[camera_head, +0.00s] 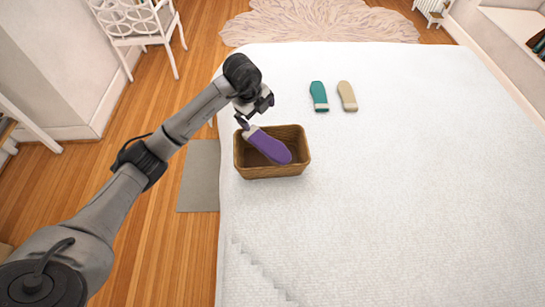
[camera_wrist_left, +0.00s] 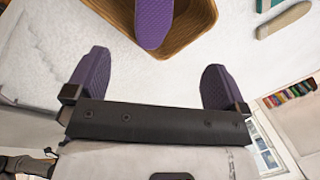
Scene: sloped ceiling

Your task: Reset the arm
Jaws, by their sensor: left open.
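My left arm reaches in from the left in the head view. Its gripper (camera_head: 246,119) is above the left rim of the brown basket (camera_head: 272,171). In the left wrist view the gripper (camera_wrist_left: 152,78) has its two purple fingers wide apart with nothing between them. A purple slipper-shaped item (camera_head: 270,146) with a pale end lies tilted in the basket, its pale end up by the left rim. It also shows in the wrist view (camera_wrist_left: 153,20), ahead of the fingers and apart from them. My right gripper is not in view.
The basket stands at the left edge of a white-covered bed (camera_head: 400,200). A teal item (camera_head: 318,95) and a beige item (camera_head: 347,95) of similar shape lie behind it to the right. The bed's right and front are clear. A white chair (camera_head: 140,25) stands at the back left.

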